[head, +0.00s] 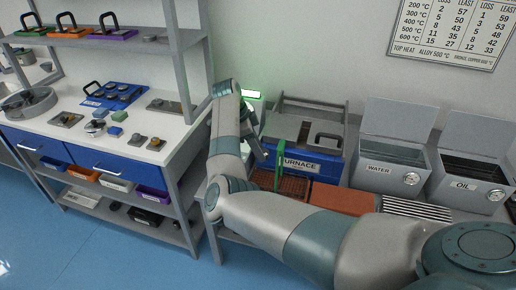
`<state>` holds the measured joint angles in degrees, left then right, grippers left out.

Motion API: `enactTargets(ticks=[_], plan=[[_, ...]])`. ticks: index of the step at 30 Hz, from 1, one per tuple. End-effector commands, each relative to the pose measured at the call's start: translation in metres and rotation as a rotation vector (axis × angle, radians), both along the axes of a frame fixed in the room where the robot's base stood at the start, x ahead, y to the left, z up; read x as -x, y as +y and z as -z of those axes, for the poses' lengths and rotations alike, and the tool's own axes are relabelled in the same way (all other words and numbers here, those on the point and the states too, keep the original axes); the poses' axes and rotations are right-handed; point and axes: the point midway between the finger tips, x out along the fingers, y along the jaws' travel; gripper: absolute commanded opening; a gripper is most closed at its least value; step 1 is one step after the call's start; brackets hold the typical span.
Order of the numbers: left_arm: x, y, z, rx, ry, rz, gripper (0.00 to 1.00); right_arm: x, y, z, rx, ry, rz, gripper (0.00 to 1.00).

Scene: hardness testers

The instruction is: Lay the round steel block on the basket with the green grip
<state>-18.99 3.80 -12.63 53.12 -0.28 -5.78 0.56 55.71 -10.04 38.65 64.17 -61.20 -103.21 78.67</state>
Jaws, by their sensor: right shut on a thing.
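My right arm reaches across the front and bends up at the left. My right gripper (262,153) points down just left of and above the basket. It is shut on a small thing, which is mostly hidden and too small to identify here. I cannot tell whether that thing is the round steel block. My left gripper is out of view.
The blue furnace (306,163) stands behind the basket. A reddish brick slab (342,198) and a striped rack (415,208) lie to the right. Water (385,172) and oil (470,186) tanks stand behind. The left bench (128,165) holds small blocks and a blue tray (113,96).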

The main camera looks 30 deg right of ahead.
Motion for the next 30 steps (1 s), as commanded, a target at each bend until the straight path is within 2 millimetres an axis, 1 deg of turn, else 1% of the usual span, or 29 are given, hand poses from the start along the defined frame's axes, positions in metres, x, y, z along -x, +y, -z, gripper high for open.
enactTargets(ticks=[1,8,11,17,18,25,30], plan=[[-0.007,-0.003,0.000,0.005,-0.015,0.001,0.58,0.000,0.000,0.004,0.000,-0.001,0.000,0.06],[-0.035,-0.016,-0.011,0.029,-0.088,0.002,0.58,0.000,0.000,0.013,0.000,-0.001,0.000,0.06],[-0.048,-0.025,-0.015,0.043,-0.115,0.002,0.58,0.000,0.000,0.023,0.000,0.000,0.000,0.06],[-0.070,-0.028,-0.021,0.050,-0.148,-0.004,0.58,0.000,0.000,0.040,0.000,-0.001,0.000,0.06],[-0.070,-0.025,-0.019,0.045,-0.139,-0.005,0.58,0.000,0.000,0.044,0.000,-0.001,0.000,0.06],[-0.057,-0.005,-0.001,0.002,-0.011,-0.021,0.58,0.000,0.000,0.065,0.000,-0.001,0.000,0.06],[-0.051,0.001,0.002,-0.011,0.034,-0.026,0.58,0.000,0.000,0.080,0.001,0.000,0.000,0.06]])
